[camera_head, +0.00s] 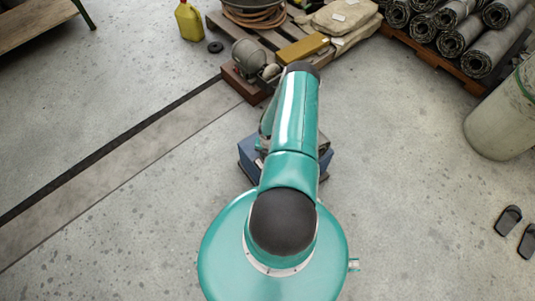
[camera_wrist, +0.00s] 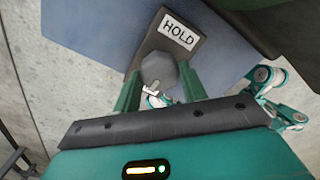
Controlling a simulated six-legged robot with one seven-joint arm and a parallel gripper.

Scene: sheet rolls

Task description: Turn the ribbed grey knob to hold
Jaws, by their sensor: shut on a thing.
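In the wrist view the ribbed grey knob (camera_wrist: 160,70) sits between the two green fingers of my gripper (camera_wrist: 158,88). My gripper is shut on the knob. A white label reading HOLD (camera_wrist: 178,34) is on the dark plate above the knob. The plate is on a blue box (camera_wrist: 95,25). In the head view the blue box (camera_head: 247,160) stands on the floor, largely hidden behind my arm. The knob and my gripper are hidden there. I cannot tell the knob's exact pointing direction.
Behind the box, a motor-like machine (camera_head: 250,56) sits on a reddish-brown block by a wooden pallet (camera_head: 222,24). Sheet rolls (camera_head: 462,36) are stacked at the upper right. A pale drum (camera_head: 498,118) stands at the right, with black slippers (camera_head: 508,220) below.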

